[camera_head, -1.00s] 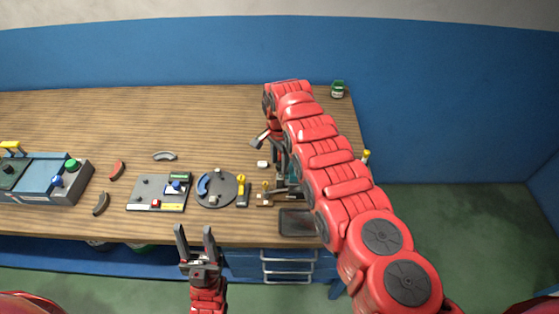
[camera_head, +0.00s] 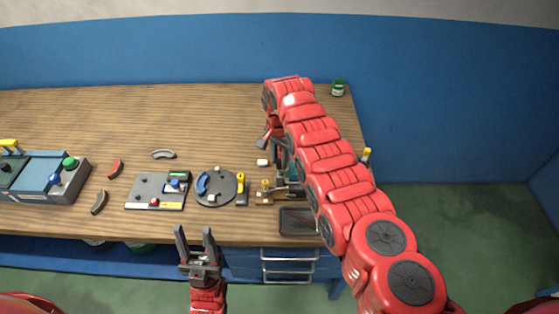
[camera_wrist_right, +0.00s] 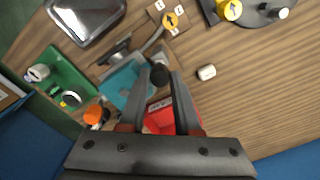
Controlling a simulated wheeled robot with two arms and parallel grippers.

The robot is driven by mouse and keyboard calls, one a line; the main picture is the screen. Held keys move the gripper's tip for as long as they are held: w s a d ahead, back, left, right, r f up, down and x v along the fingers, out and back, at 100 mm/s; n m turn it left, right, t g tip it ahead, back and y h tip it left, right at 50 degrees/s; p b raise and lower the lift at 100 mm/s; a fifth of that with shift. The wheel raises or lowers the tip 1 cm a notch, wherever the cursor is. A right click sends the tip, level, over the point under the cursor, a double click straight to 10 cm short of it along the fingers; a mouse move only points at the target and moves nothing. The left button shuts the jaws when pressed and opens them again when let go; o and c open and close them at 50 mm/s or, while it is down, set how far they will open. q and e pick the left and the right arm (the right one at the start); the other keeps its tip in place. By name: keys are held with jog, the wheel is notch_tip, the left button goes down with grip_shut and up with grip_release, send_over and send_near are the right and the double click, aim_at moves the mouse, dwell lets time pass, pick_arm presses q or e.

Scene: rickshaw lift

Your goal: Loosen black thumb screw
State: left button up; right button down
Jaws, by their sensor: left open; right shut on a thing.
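In the right wrist view, a small black knob, which looks like the black thumb screw (camera_wrist_right: 160,72), sits beside a teal fixture (camera_wrist_right: 122,84). My right gripper (camera_wrist_right: 160,80) has its fingers on either side of the knob and is shut on it. In the head view my right arm hides the knob and most of this gripper. My left gripper (camera_head: 195,235) is open and empty, in front of the table's near edge.
A dark tray (camera_head: 298,234) lies at the table's near edge, close to the teal fixture. A red part (camera_wrist_right: 162,108) and an orange-capped item (camera_wrist_right: 96,115) stand close to the right gripper. A grey round plate (camera_head: 228,188) is to the left. The back left of the table is clear.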

jog(key=n+b, duration=0.2)
jog(key=b, duration=0.1)
jog(key=shift+f+n, duration=0.2)
jog(key=shift+n, duration=0.2)
jog(key=shift+r+n+b, duration=0.15)
jog(key=shift+n+b, duration=0.7)
jog(key=shift+n, duration=0.05)
jog(key=c, duration=0.6)
grip_release()
